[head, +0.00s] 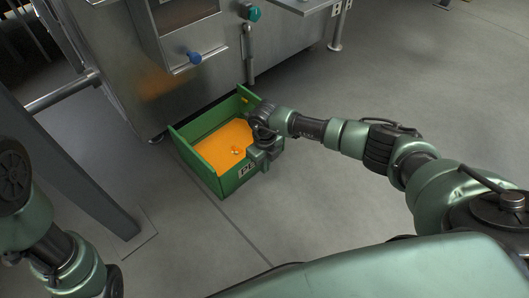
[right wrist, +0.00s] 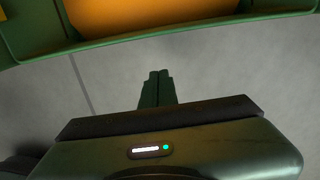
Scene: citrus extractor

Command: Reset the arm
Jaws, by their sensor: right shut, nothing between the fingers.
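My right arm reaches in from the right in the head view. Its gripper (head: 262,157) is over the front right side of a green crate (head: 187,152). In the right wrist view the two fingers (right wrist: 158,77) are together with nothing between them. Grey floor shows around the fingertips, and the crate's green rim (right wrist: 140,38) lies beyond them, apart from them in the picture. Parts of my left arm show at the lower left of the head view, but its gripper does not.
The crate holds orange contents (head: 222,146) and stands on the floor against a steel machine (head: 120,60). The machine has a blue knob (head: 195,58) and a green button (head: 253,14). A grey post (head: 70,165) stands at left. The floor (head: 330,215) around the crate's front is clear.

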